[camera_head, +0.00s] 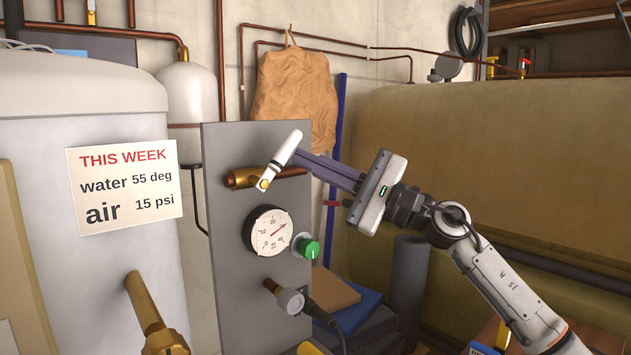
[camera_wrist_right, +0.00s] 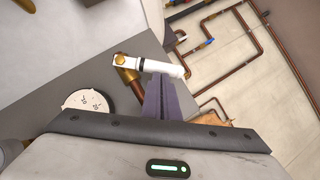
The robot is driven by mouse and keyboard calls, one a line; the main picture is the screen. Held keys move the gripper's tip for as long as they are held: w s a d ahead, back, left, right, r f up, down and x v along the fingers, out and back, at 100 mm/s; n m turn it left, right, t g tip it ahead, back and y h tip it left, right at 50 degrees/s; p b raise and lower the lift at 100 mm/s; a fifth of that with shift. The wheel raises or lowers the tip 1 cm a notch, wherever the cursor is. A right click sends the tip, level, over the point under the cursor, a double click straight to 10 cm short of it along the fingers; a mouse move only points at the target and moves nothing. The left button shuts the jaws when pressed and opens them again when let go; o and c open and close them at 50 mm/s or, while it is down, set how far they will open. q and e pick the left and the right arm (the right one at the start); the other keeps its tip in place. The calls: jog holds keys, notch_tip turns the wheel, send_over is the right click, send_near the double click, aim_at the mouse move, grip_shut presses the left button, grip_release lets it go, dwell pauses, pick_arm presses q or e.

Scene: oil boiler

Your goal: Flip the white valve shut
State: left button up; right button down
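The white valve handle (camera_head: 284,149) sits on a copper pipe (camera_head: 240,178) at the front of a grey panel. It is tilted, with its brass pivot at the lower left and its free end up to the right. The handle (camera_wrist_right: 158,67) also crosses the tips of my fingers in the right wrist view. My right gripper (camera_head: 300,158) comes in from the right. Its dark fingers lie together, with their tips at the handle's right side; the handle does not look clasped between them. They appear touching, but exact contact is hard to tell. My left gripper is not in view.
Below the valve, the grey panel (camera_head: 225,250) carries a round gauge (camera_head: 268,231) and a green knob (camera_head: 308,247). A brown bag (camera_head: 295,90) hangs behind my fingers. A large tan tank (camera_head: 490,150) stands at the right. A brass pipe (camera_head: 143,300) juts up at the lower left.

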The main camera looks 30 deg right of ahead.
aim_at(292, 141)
jog(key=n+g, duration=0.1)
jog(key=a+r+n+g, duration=0.1)
jog(key=r+n, duration=0.1)
jog(key=n, duration=0.1)
jog(key=shift+s+a+r+g+p, duration=0.2)
jog(key=shift+a+g+p, duration=0.1)
jog(key=shift+g, duration=0.1)
jog(key=n, duration=0.1)
jog(key=a+r+n+g+p, duration=0.1)
jog(key=shift+s+a+r+n+h, duration=0.1)
jog(key=shift+a+r+n+h, duration=0.05)
jog(key=shift+n+h, duration=0.25)
jog(key=shift+a+r+n+g+p, duration=0.1)
jog(key=shift+a+n+g+p, duration=0.2)
jog(key=shift+n+p, duration=0.15)
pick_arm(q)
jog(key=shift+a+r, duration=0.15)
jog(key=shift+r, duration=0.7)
pick_arm(e)
jog(key=shift+s+a+h, duration=0.1)
jog(key=shift+a+h, duration=0.05)
jog(key=shift+h, duration=0.15)
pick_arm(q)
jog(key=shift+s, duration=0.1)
pick_arm(e)
jog(key=shift+n, duration=0.25)
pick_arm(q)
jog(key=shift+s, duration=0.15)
